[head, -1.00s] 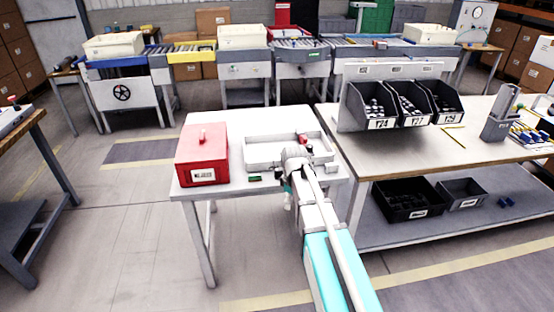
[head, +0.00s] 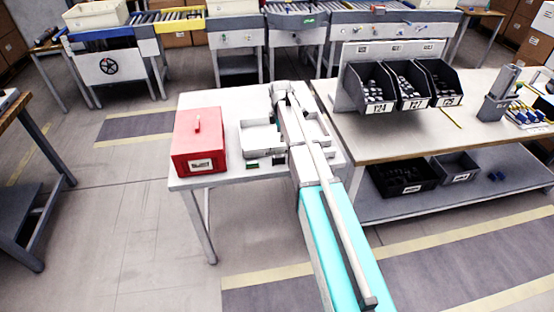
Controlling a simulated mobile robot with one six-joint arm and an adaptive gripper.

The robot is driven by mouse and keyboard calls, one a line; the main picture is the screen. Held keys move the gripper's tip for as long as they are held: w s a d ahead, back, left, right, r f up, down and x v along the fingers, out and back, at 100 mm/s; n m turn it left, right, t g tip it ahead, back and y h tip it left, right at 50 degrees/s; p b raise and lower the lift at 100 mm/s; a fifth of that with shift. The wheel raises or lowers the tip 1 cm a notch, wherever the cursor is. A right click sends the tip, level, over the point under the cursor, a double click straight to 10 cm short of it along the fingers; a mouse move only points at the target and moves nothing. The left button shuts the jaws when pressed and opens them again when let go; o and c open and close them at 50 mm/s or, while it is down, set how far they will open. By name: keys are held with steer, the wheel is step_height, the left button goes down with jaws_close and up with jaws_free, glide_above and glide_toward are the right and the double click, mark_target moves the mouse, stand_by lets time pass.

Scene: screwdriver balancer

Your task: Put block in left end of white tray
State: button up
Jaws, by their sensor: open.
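The white tray (head: 258,150) lies on the small white table, with its left part in clear view. My arm crosses over its middle and right part and hides much of it. My gripper (head: 277,98) is at the far end of the arm, above the back of the tray. It is open; its fingers are small and partly hidden by the wrist. The visible left end of the tray looks empty.
A red toolbox (head: 198,142) stands left of the tray. A small green item (head: 252,165) lies at the tray's front edge. A workbench (head: 400,160) with dark parts bins (head: 410,86) stands to the right. Conveyors run along the back.

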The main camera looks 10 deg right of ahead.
mark_target(280, 156)
steer(key=shift+f, duration=0.15)
step_height(280, 156, down, 8)
steer(key=b, duration=0.8)
steer(key=shift+f+b, duration=0.15)
steer(key=shift+b, duration=0.2)
steer(key=shift+f, duration=0.1)
steer(key=shift+f+b, duration=2.5)
steer(key=shift+b, duration=0.1)
jaws_close()
